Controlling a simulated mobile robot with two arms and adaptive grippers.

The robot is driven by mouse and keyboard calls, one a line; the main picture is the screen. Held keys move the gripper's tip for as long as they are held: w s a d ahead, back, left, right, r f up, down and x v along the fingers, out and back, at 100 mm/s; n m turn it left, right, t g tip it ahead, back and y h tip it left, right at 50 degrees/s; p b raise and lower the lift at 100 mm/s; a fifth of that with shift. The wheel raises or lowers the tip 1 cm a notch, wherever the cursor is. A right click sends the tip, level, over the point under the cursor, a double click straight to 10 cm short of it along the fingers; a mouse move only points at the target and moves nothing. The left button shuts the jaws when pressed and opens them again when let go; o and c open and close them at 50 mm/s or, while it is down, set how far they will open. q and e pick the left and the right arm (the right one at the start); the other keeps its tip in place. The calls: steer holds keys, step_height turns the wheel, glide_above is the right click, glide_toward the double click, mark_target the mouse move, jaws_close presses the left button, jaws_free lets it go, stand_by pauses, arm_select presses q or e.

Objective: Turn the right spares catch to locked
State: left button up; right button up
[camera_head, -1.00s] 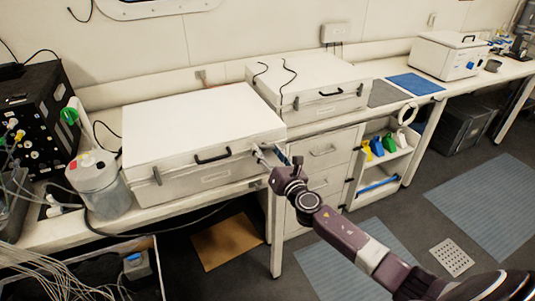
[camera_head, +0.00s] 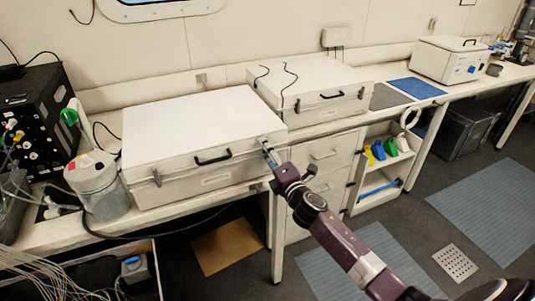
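A large white case (camera_head: 195,135) lies closed on the near bench, with a black handle (camera_head: 212,160) on its front. Its left catch (camera_head: 157,178) shows at the front's left end. My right gripper (camera_head: 267,147) is at the front's right end, over the place of the right catch. The fingers hide that catch, so its position cannot be read. Whether the fingers touch or grip it, and how far they are open, is too small to tell. The label on the front is unreadable. My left gripper is out of view.
A second white case (camera_head: 309,82) with cables on its lid stands behind to the right. Drawers (camera_head: 322,152) and a shelf of coloured bottles (camera_head: 382,165) are below the bench, to the right.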

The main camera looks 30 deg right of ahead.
steer(key=shift+d+m, duration=0.1)
steer(key=shift+m, duration=1.5)
steer(key=o, duration=1.2)
steer(key=shift+c, duration=0.2)
